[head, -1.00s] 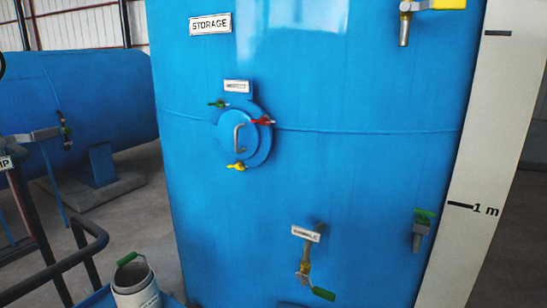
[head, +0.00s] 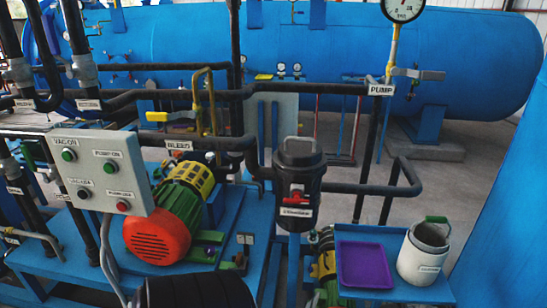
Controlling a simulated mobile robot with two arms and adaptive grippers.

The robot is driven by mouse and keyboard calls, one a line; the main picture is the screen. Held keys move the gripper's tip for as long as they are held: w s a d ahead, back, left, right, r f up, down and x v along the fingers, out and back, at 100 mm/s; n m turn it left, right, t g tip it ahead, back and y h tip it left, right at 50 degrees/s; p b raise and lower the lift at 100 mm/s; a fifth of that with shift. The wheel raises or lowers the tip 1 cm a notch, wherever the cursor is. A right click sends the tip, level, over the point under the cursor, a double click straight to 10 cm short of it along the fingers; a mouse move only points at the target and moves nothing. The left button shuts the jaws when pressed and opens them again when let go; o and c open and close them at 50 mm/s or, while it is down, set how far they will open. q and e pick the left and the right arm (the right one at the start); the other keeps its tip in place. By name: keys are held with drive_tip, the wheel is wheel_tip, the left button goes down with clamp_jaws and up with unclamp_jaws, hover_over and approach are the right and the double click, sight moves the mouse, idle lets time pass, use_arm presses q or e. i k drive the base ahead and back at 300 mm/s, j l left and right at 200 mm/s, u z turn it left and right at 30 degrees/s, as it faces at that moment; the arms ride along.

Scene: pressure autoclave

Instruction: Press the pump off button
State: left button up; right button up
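A light grey control box (head: 98,178) stands at the left of the head view with its button face towards me. Its upper row has a green button (head: 68,155) under a VAC-ON label and a second green button (head: 110,167) under a label that seems to read PUMP-ON. The lower row has a black button (head: 83,194) on the left and a red button (head: 123,205) on the right. The label over the red button seems to start with PUMP; the rest is too blurred to read surely. Neither of my grippers is in view.
An orange-red and green motor (head: 158,235) sits right of the box. Black pipes, a black filter housing (head: 298,180) and a gauge (head: 403,10) stand beyond. A purple tray (head: 363,264) and a white bucket (head: 424,254) are at the right. A black ribbed cylinder (head: 195,291) fills the bottom edge.

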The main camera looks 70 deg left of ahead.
sight(121, 206)
drive_tip(key=u, duration=3.3)
